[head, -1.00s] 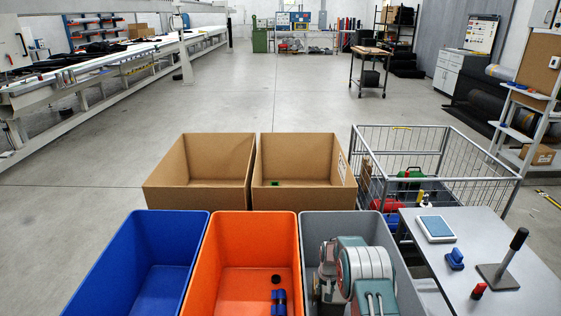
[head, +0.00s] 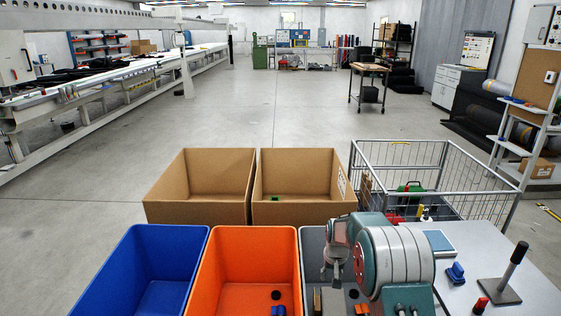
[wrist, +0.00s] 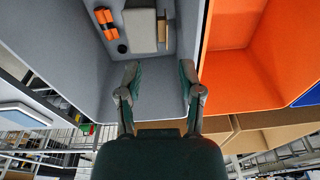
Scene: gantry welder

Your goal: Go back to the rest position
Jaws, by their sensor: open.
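My arm is folded up over the grey bin (head: 312,240) in the head view. My gripper shows in the wrist view (wrist: 160,70), its two fingers spread apart with nothing between them. The fingers point toward the inside of the grey bin, which also fills the middle of the wrist view (wrist: 85,70). Inside it lie orange cylinders (wrist: 105,24), a black round piece (wrist: 122,48) and a grey block (wrist: 140,30). In the head view my arm hides much of this bin.
An orange bin (head: 250,262) and a blue bin (head: 165,265) stand to the left. Two cardboard boxes (head: 205,210) stand behind. A wire cage (head: 400,165) and a grey table (head: 500,260) with a stamp-like lever (head: 508,275) are at right. The floor beyond is open.

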